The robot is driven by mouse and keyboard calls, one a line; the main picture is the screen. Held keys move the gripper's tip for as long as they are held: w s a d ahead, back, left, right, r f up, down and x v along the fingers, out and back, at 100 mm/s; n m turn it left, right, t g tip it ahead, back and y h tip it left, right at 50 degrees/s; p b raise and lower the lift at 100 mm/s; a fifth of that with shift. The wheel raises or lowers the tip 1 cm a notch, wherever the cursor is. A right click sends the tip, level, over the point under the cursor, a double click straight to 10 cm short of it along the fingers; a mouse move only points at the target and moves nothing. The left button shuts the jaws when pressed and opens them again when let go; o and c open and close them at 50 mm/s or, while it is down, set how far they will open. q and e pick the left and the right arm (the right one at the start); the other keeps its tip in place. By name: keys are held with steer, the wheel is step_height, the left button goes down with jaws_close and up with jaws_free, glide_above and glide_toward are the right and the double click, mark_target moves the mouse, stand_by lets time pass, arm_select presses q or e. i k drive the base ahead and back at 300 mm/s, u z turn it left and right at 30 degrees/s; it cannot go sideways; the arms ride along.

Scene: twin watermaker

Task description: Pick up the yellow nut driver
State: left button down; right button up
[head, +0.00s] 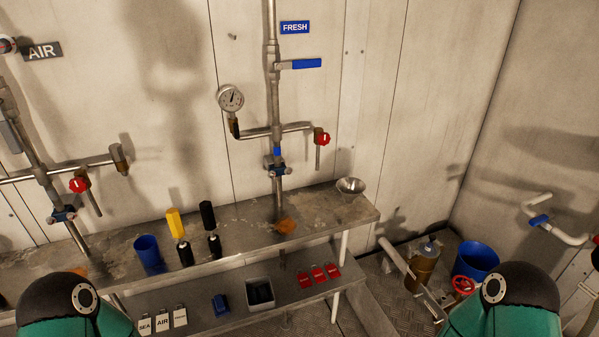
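The yellow nut driver (175,222) stands upright on the metal bench (325,215), with its yellow handle at the top. Directly below the handle is a dark part (185,252) with a light band; I cannot tell whether it is the tool's shaft or a holder. A similar black-handled tool (208,215) stands upright just to its right. My two arms show only as green and black parts at the bottom left and bottom right corners. Neither gripper is in view.
A blue cup (148,254) stands left of the yellow nut driver. A metal bowl (351,186) sits at the bench's right end. Pipes with a red-handled valve (322,139) and a gauge (230,98) rise behind. The lower shelf holds tags and a grey container (260,294).

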mark_target(173, 215)
steer(key=z, duration=0.35)
steer(key=i, duration=0.95)
steer(key=u, duration=0.5)
